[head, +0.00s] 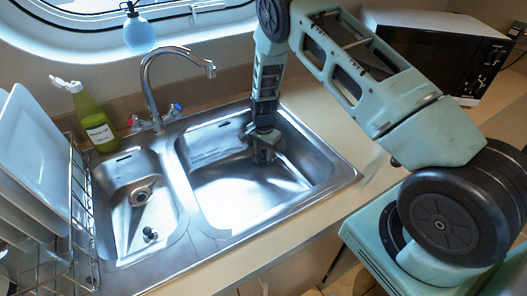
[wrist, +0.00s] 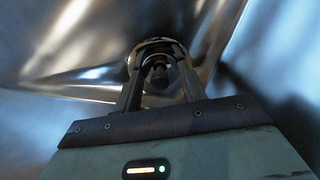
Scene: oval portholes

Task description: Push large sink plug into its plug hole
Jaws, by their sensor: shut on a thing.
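My gripper (head: 264,154) reaches down into the large right-hand basin (head: 225,190) of the steel sink, near its back right side. In the wrist view my gripper (wrist: 158,62) is shut on a dark plug (wrist: 158,75), the large sink plug. A round metal ring of the large plug hole (wrist: 150,47) shows just around and beyond the fingertips. I cannot tell whether the plug is seated in the hole or only at its mouth. In the head view my gripper hides the plug and the hole.
The small left basin (head: 112,220) holds a small dark plug (head: 150,234) lying off its drain (head: 141,197). A curved tap (head: 150,75) stands behind the sink. A green bottle (head: 95,122) and a plate rack (head: 80,215) are left. A microwave (head: 445,45) stands right.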

